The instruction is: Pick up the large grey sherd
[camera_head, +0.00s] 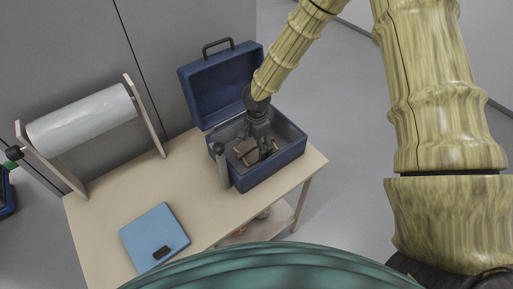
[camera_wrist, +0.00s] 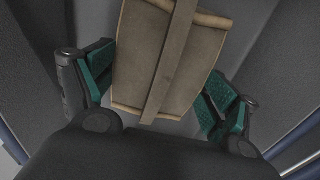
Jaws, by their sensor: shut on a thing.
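A large, curved brown-grey sherd (camera_wrist: 135,60) fills the middle of the wrist view, with a narrow strip of similar colour running lengthwise over it. In this light it looks more tan than grey. My gripper (camera_wrist: 158,78) has its green-padded fingers on both sides of the sherd and is shut on it. In the head view my gripper (camera_head: 263,143) reaches down into the open blue box (camera_head: 272,176). Brownish pieces (camera_head: 245,150) show beside the fingers there. Whether the sherd touches the box floor cannot be told.
The box's raised lid (camera_head: 215,88) stands behind my gripper, and its walls surround it. A grey upright cylinder (camera_head: 222,168) stands at the box's left front. A blue pad (camera_head: 150,238) with a dark object lies on the table (camera_head: 110,210). A white roll (camera_head: 82,120) stands back left.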

